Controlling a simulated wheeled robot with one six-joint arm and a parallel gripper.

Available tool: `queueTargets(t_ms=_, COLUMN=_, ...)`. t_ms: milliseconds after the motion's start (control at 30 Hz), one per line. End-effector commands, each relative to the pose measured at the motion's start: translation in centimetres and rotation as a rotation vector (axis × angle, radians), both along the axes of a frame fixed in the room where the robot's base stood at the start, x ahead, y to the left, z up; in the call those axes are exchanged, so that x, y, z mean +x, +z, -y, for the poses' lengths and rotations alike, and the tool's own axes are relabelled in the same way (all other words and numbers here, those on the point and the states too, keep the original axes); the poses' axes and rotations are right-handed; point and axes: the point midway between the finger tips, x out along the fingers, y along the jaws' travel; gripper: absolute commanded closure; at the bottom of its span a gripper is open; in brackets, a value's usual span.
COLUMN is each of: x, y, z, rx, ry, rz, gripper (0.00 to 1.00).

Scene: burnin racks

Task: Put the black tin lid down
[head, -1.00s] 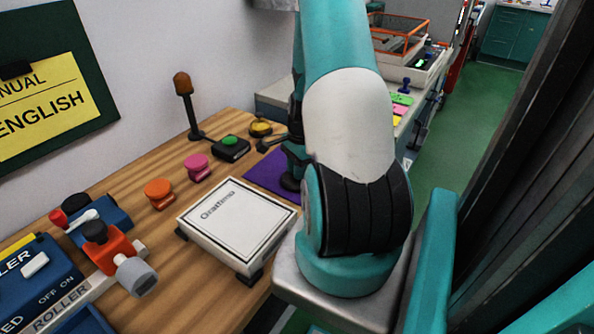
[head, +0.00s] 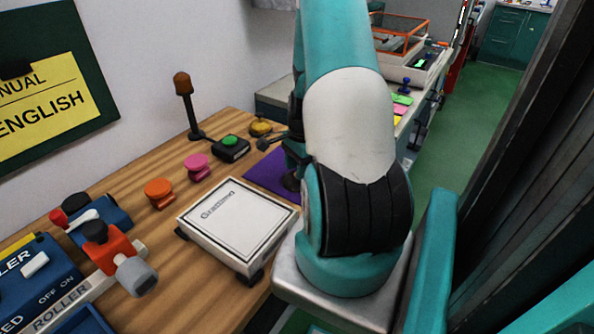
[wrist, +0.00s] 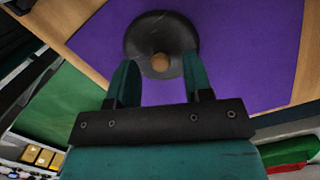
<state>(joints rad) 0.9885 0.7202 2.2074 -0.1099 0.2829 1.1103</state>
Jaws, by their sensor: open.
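The black tin lid (wrist: 160,35) is a round dark disc with a tan knob (wrist: 159,62) in the wrist view. It lies on the purple mat (wrist: 245,50).
On the wooden table (head: 150,232) are a white scale (head: 235,222), a pink knob (head: 197,166), an orange knob (head: 158,192) and a black box with a green button (head: 231,147). A brown-topped post (head: 184,100) stands behind. Green floor (head: 470,130) lies to the right.

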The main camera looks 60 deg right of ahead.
Motion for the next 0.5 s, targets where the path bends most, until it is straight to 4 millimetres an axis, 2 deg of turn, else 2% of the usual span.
queueTargets(t_ms=300, x=-0.3, y=7.0, z=0.9, rx=-0.005, ry=-0.002, rz=0.004, gripper=0.54)
queueTargets(t_ms=500, x=-0.5, y=9.9, z=1.2, rx=-0.002, ry=0.0, rz=0.002, gripper=0.54)
